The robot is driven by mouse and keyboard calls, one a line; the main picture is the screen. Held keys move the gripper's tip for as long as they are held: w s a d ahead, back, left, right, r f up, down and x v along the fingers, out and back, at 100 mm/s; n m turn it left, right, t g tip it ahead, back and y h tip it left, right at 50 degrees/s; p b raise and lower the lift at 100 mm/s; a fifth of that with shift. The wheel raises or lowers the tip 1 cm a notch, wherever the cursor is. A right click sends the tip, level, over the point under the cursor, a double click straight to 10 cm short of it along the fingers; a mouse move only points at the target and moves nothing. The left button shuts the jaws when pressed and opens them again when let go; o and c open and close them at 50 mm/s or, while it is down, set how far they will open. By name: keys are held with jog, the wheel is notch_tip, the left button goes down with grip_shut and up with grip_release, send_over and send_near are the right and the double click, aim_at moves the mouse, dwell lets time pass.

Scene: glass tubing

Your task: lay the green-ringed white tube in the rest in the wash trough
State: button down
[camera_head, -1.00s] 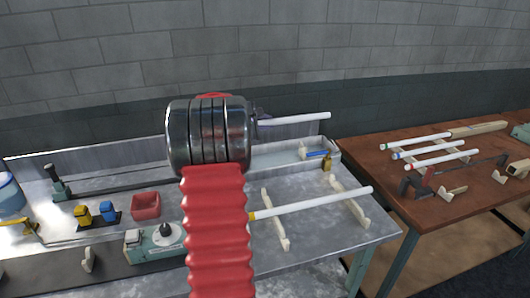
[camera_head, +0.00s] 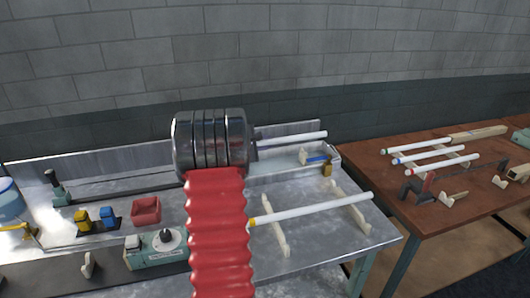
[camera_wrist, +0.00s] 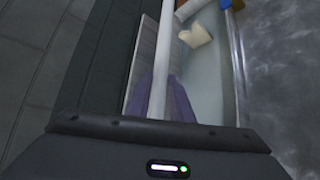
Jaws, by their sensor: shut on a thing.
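My gripper (camera_wrist: 160,98) is shut on a white tube (camera_wrist: 160,62), which runs away between the purple fingers in the wrist view. In the head view the tube (camera_head: 292,139) sticks out to the right behind my arm, and the gripper is mostly hidden. No green ring shows on the held part. The wash trough (camera_wrist: 239,78) lies below and to the right of the tube in the wrist view. A cream rest (camera_wrist: 196,36) stands in it, beside the tube's far part. The rest (camera_head: 303,155) also shows in the head view, below the tube.
A blue object (camera_head: 317,159) lies near the trough's right end. A yellow-ringed tube (camera_head: 310,208) lies across cream rests on the metal bench. The brown table (camera_head: 430,215) at right holds several tubes. A red bin (camera_head: 146,211) stands left of my arm.

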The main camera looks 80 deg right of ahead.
jog(key=shift+f, duration=1.85)
jog(key=shift+f, duration=0.6)
jog(key=c, duration=1.6)
grip_release()
jog(key=shift+r, duration=0.1)
jog(key=v, duration=0.8)
jog(key=r+v, duration=0.1)
jog(key=v, duration=0.3)
